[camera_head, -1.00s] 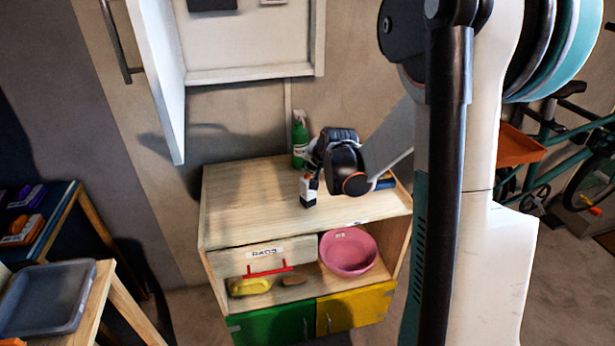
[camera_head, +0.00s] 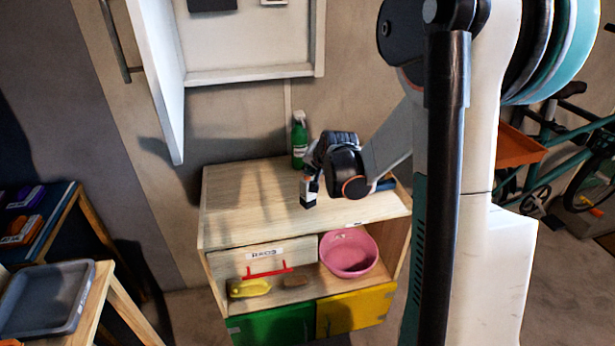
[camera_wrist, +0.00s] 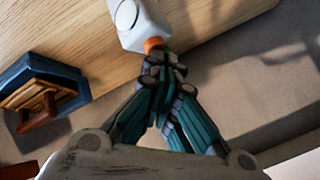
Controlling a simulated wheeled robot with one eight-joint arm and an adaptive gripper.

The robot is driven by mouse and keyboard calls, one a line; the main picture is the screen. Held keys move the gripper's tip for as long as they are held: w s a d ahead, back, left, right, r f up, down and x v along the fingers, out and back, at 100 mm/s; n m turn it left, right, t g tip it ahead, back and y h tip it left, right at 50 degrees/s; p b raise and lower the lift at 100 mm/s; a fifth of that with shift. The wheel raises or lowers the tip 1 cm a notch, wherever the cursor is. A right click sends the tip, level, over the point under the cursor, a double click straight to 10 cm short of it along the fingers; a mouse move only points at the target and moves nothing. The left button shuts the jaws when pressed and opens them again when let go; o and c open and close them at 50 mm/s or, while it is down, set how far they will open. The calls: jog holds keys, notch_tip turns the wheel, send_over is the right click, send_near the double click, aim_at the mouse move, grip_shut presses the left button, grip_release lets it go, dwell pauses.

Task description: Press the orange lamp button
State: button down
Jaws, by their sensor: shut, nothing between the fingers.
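A small white object with an orange button (camera_wrist: 153,44) shows at the top of the wrist view; I take it to be the lamp (camera_wrist: 140,22). In the head view the white and dark lamp (camera_head: 308,191) stands upright on the wooden cabinet top. My gripper (camera_wrist: 166,62) is shut and empty, its fingertips right at the orange button. Whether they touch it or stop just short I cannot tell. In the head view my gripper (camera_head: 316,166) is just above and behind the lamp and partly hides the button.
A green spray bottle (camera_head: 299,140) stands at the back of the cabinet top (camera_head: 245,200). A blue item with a wooden piece (camera_wrist: 40,90) lies near my gripper. A pink bowl (camera_head: 348,252) and yellow item (camera_head: 250,288) sit on the shelf below. An open cupboard door (camera_head: 158,80) hangs upper left.

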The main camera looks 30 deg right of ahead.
dwell(0.3)
jog(key=shift+r+p, duration=0.65)
jog(key=shift+r, duration=0.2)
notch_tip(320, 180, up, 6)
jog(key=p, duration=0.4)
dwell(0.3)
